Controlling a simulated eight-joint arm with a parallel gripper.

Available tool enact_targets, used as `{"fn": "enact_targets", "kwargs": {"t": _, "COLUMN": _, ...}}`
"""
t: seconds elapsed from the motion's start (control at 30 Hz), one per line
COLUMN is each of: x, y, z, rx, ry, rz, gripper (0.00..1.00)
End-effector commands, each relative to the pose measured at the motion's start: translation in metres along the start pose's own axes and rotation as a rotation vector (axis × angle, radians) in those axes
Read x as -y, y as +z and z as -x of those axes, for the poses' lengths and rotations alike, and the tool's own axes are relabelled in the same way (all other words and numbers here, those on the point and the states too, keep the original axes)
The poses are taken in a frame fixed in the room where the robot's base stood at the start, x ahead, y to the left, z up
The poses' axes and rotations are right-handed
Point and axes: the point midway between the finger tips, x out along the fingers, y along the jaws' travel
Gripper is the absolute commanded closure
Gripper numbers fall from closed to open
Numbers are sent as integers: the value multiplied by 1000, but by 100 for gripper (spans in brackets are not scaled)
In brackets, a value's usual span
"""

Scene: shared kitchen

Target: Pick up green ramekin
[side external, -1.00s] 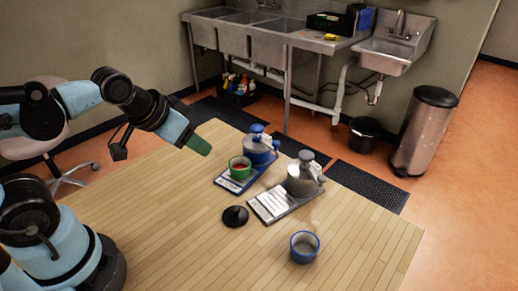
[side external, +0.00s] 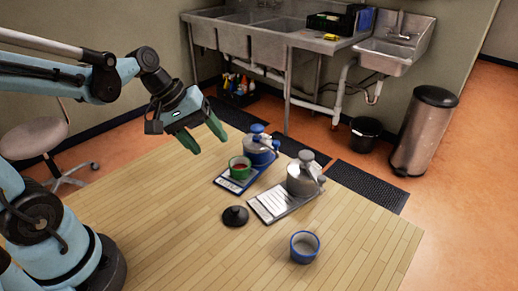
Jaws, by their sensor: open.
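The green ramekin (side external: 240,170) stands upright on a blue tray (side external: 222,182) on the wooden table, with something red inside it. My gripper (side external: 208,140) is open and empty, with two green fingers spread apart. It hangs in the air to the upper left of the ramekin in the picture and does not touch it.
A blue-and-grey pot (side external: 258,152) stands right behind the ramekin. A grey pot (side external: 300,182) stands on a grey tray (side external: 268,212). A black lid-like object (side external: 235,216) and a blue ramekin (side external: 304,250) are nearer. The table's left part (side external: 150,215) is clear.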

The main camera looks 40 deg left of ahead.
Motion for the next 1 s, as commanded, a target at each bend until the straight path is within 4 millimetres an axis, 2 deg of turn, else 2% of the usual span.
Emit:
{"fn": "enact_targets", "kwargs": {"t": 0.1, "x": 1, "y": -16, "z": -9, "rx": 95, "ry": 47, "rz": 215, "gripper": 36}}
{"fn": "enact_targets", "kwargs": {"t": 0.37, "x": 11, "y": -48, "z": -25, "rx": 330, "ry": 151, "rz": 636, "gripper": 36}}
{"fn": "enact_targets", "kwargs": {"t": 0.6, "x": 38, "y": -72, "z": -37, "rx": 566, "ry": 235, "rz": 948, "gripper": 36}}
{"fn": "enact_targets", "kwargs": {"t": 0.8, "x": 63, "y": -81, "z": -42, "rx": 724, "ry": 276, "rz": 1103, "gripper": 36}}
{"fn": "enact_targets", "kwargs": {"t": 1.0, "x": 72, "y": -81, "z": -45, "rx": 789, "ry": 286, "rz": 1152, "gripper": 36}}
